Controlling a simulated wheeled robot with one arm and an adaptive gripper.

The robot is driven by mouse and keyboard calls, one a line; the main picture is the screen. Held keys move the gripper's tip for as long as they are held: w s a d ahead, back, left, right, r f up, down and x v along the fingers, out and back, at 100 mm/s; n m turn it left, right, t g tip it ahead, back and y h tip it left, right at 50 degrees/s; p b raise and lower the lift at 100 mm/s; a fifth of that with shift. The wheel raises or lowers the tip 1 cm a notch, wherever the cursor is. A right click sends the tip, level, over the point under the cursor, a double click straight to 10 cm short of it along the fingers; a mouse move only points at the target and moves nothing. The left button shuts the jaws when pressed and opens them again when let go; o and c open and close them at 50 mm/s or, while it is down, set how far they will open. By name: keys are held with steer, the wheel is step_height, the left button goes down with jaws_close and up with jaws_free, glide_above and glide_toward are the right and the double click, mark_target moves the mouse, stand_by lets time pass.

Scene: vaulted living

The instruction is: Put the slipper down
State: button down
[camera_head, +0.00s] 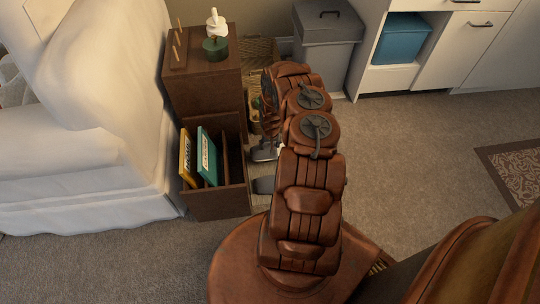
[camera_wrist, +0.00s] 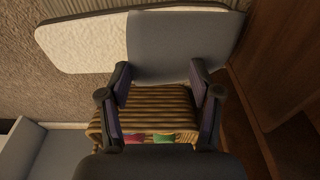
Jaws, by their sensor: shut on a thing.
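The slipper (camera_wrist: 185,45) has a grey upper and a cream inside, and lies across the top of the wrist view. The two fingers of my gripper (camera_wrist: 162,72) stand on either side of its grey part and are shut on it. I cannot tell whether the slipper touches the floor.
A striped basket (camera_wrist: 150,107) with pink and green things stands beyond my fingers. The magazine box (camera_head: 220,203), brown cabinet (camera_head: 205,94) and white sofa (camera_head: 130,140) are on the left. A grey bin (camera_head: 325,55) stands behind. Carpet (camera_head: 425,165) is clear on the right.

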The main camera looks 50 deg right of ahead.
steer(key=shift+f+b, duration=0.6)
steer(key=shift+f, duration=1.95)
steer(key=shift+f, duration=0.15)
steer(key=shift+c, duration=1.1)
jaws_free()
